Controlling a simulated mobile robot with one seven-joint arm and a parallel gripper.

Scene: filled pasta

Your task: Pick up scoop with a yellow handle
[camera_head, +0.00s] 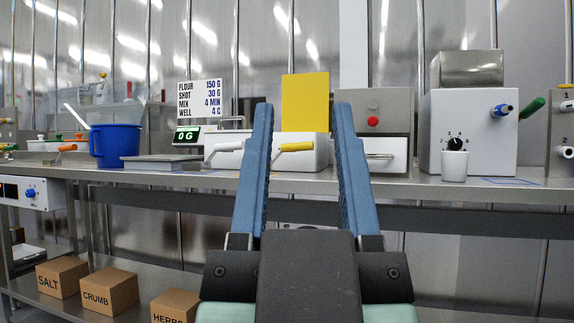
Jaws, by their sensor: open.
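The scoop's yellow handle (295,147) shows on the counter, seen between my two blue fingers. I cannot tell the exact distance, but the fingers do not appear to touch the handle. A scoop with a white handle (228,147) shows to the left, at another white bin, partly behind the left finger.
A yellow board (305,102) stands behind the white bin. A blue bucket (115,146), a scale (187,135) and an orange handle (67,148) are to the left. A white cup (454,166) and a machine (473,130) stand right. Labelled boxes (109,291) sit below the metal counter (400,184).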

